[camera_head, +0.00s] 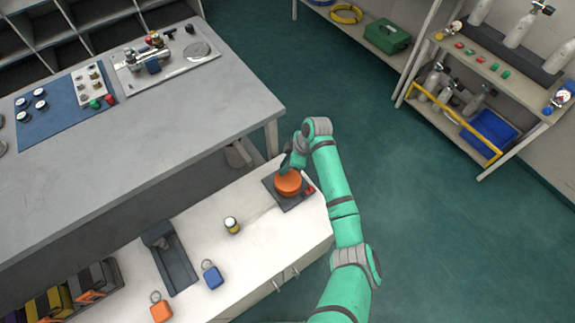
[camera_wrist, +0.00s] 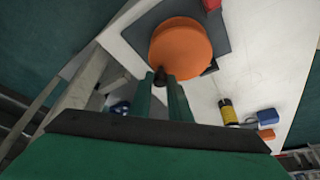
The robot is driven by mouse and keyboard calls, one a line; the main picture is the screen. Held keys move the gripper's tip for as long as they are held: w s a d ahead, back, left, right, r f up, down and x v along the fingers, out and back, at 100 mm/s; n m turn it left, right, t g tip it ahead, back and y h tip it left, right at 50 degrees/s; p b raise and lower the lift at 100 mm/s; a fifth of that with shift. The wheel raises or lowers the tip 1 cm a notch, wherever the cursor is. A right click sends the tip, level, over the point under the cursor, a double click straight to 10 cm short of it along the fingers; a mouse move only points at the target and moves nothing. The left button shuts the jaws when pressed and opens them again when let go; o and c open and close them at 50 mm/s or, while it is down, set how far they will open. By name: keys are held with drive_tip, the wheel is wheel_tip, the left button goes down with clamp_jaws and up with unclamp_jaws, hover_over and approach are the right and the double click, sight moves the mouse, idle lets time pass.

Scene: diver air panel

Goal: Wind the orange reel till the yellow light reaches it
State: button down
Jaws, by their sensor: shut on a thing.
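The orange reel (camera_head: 288,184) sits on a dark square plate (camera_head: 272,186) at the right end of the white cabinet top. It also shows large in the wrist view (camera_wrist: 181,47). My gripper (camera_wrist: 162,82) is at the reel's rim, shut on a small dark handle (camera_wrist: 160,75); the fingers partly hide the handle. In the head view my gripper (camera_head: 287,170) is at the reel's far side.
A small red part (camera_head: 309,190) is beside the reel. A blue tag (camera_head: 212,276), an orange tag (camera_head: 161,311) and a dark grey tray (camera_head: 178,268) lie farther left. A grey workbench (camera_head: 150,135) stands behind the cabinet. The top between reel and light looks clear.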

sight(293, 173)
drive_tip(key=shift+w+m+t, duration=0.1)
drive_tip(key=shift+m+t, duration=0.2)
drive_tip(key=shift+m, duration=0.5)
drive_tip(key=m, duration=0.1)
drive_tip(key=m+t, duration=0.1)
drive_tip(key=m, duration=0.2)
drive_tip(key=shift+w+d+t+h, duration=0.1)
drive_tip(key=shift+d+t+h, duration=0.2)
drive_tip(key=shift+h, duration=0.1)
drive_tip(key=d+m, duration=0.1)
drive_tip(key=m, duration=0.1)
drive_tip(key=m+t+h, duration=0.1)
drive_tip(key=m, duration=0.1)
drive_tip(key=shift+d+m, duration=0.3)
drive_tip(key=shift+d, duration=0.1)
drive_tip(key=shift+s+d+m+t+h, duration=0.15)
drive_tip(key=shift+m+h, duration=0.1)
drive_tip(key=shift+m, duration=0.3)
drive_tip(key=shift+s+d+m+t+h, duration=0.15)
drive_tip(key=shift+m+h, duration=0.1)
drive_tip(key=shift+m, duration=0.3)
drive_tip(key=shift+r, duration=0.1)
drive_tip(key=c, duration=1.7)
unclamp_jaws()
drive_tip(key=shift+o, duration=0.2)
